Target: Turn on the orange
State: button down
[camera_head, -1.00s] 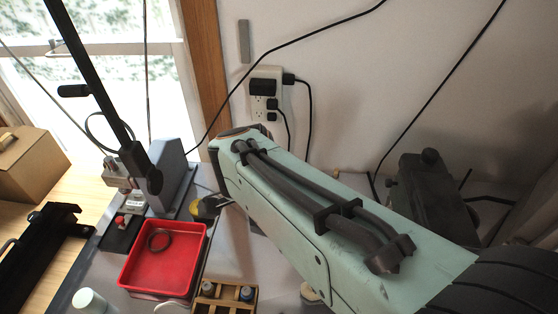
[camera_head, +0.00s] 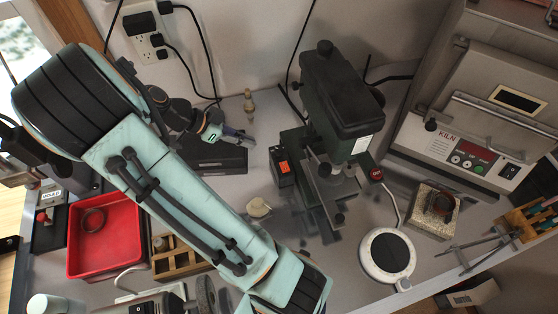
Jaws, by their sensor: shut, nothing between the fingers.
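A small orange switch (camera_head: 284,167) sits on the front of a black box at the left of the drill press (camera_head: 341,92). Its face is in plain view and nothing covers it. I cannot tell its on or off position. My teal arm crosses the left of the view, and its wrist shows beyond the big black joint. My gripper (camera_head: 240,134) is small and partly hidden, its slim tip pointing right, above a dark block. It looks closed and empty. It is left of and a little behind the switch, apart from it.
A red tray (camera_head: 104,240) and a wooden holder (camera_head: 178,257) stand at the left. Bench around the small cream object (camera_head: 258,208) is fairly clear.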

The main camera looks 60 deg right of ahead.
send_over(289, 169)
jog(key=w, duration=0.2)
jog(key=f, duration=0.7)
jog(key=shift+a, duration=0.4)
notch_tip(289, 169, down, 3)
jog(key=shift+s+a+r, duration=0.1)
jog(key=shift+s+r, duration=0.05)
jog(key=shift+r, duration=0.05)
jog(key=shift+f, duration=0.7)
jog(key=shift+a+f, duration=0.1)
